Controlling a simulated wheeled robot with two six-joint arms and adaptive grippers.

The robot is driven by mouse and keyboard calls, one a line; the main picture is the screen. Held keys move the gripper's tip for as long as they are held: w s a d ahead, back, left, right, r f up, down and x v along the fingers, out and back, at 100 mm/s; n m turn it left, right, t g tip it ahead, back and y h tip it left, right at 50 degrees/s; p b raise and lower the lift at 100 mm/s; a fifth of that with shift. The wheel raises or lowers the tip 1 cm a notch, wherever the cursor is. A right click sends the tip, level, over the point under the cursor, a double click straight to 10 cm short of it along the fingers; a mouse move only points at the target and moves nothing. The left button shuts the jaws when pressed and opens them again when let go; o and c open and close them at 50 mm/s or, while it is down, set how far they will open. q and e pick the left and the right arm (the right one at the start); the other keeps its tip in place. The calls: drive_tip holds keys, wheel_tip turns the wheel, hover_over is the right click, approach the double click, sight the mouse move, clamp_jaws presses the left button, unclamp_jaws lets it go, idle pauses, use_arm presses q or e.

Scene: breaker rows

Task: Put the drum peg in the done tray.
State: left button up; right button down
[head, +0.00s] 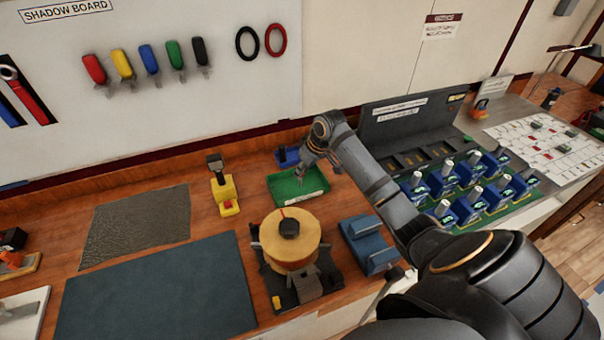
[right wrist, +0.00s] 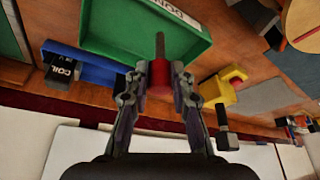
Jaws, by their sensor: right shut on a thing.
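The done tray is a green, shallow, open tray (head: 318,194) on the wooden bench; in the right wrist view its wall (right wrist: 185,48) carries a label. My right gripper (head: 300,177) points down over the tray in the head view. In the right wrist view my right gripper (right wrist: 160,88) is shut on the drum peg, which has a red body (right wrist: 159,78) and a dark grey pin. The pin points towards the tray. I cannot tell whether the peg touches the tray floor. The fingers hide the peg's sides. My left gripper is not in view.
A round tan drum (head: 290,245) on a dark base stands in front of the tray. A blue coil bin (head: 287,156) sits behind. The dark mat (head: 160,290) is clear.

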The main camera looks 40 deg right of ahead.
drive_tip(key=shift+w+d+f, duration=0.2)
drive_tip(key=shift+w+f, duration=0.1)
drive_tip(key=shift+f, duration=0.05)
drive_tip(key=shift+w+d+f, duration=0.15)
drive_tip(key=shift+w+f, duration=0.05)
drive_tip(key=shift+f, duration=0.1)
wheel_tip(320, 180, down, 3)
drive_tip(key=shift+w+f+p, duration=0.1)
drive_tip(key=shift+p, duration=0.85)
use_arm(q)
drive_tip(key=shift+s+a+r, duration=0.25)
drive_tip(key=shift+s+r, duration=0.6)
use_arm(e)
drive_tip(key=shift+d+f, duration=0.1)
drive_tip(key=shift+f, duration=0.05)
drive_tip(key=shift+f, duration=0.1)
drive_tip(key=c, duration=1.2)
unclamp_jaws()
drive_tip(key=shift+f, duration=0.1)
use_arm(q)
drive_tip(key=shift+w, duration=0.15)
use_arm(e)
drive_tip(key=shift+o, duration=0.2)
